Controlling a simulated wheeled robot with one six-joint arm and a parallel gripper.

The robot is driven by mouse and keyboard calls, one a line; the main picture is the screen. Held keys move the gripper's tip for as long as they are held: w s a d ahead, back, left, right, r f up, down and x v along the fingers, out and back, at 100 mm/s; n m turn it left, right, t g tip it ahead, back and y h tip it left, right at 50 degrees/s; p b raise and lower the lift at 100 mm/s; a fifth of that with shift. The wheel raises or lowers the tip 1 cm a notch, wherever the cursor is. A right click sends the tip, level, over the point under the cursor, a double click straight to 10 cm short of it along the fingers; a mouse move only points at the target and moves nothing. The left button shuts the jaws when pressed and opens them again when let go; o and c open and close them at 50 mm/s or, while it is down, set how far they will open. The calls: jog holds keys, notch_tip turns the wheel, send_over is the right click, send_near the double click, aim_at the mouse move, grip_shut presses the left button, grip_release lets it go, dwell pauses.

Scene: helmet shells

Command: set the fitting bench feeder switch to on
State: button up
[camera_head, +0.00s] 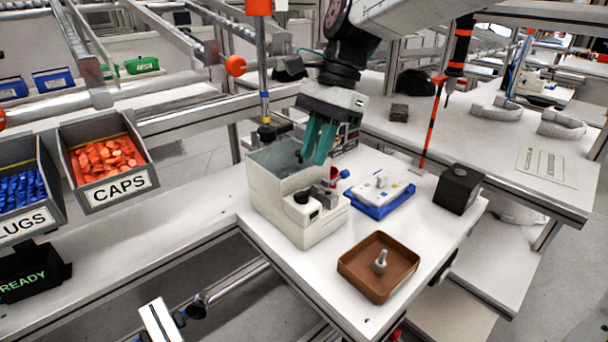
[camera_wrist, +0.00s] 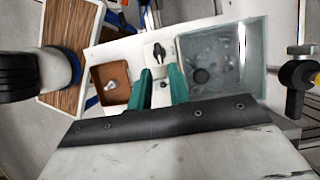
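The feeder (camera_head: 268,195) is a cream-white box with a grey, clear-walled hopper on the fitting bench, in the middle of the head view. In the wrist view a black lever-like switch (camera_wrist: 158,52) shows on a pale plate beside the hopper (camera_wrist: 205,60). I cannot read its setting. My gripper (camera_head: 313,161) points down above the feeder, its two teal fingers apart and empty. In the wrist view the fingertips (camera_wrist: 160,71) stand either side of the line to the switch, apparently not touching it.
A brown tray (camera_head: 352,268) with a bolt stands front right of the feeder. A blue tray (camera_head: 381,206) with a pale part and a black block (camera_head: 458,187) lie further right. A red part with a blue knob (camera_head: 344,173) is close beside the feeder.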

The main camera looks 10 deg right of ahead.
aim_at(303, 191)
jog(key=x, duration=0.6)
jog(key=shift+s+f, duration=0.1)
jog(key=shift+f, duration=0.15)
grip_shut()
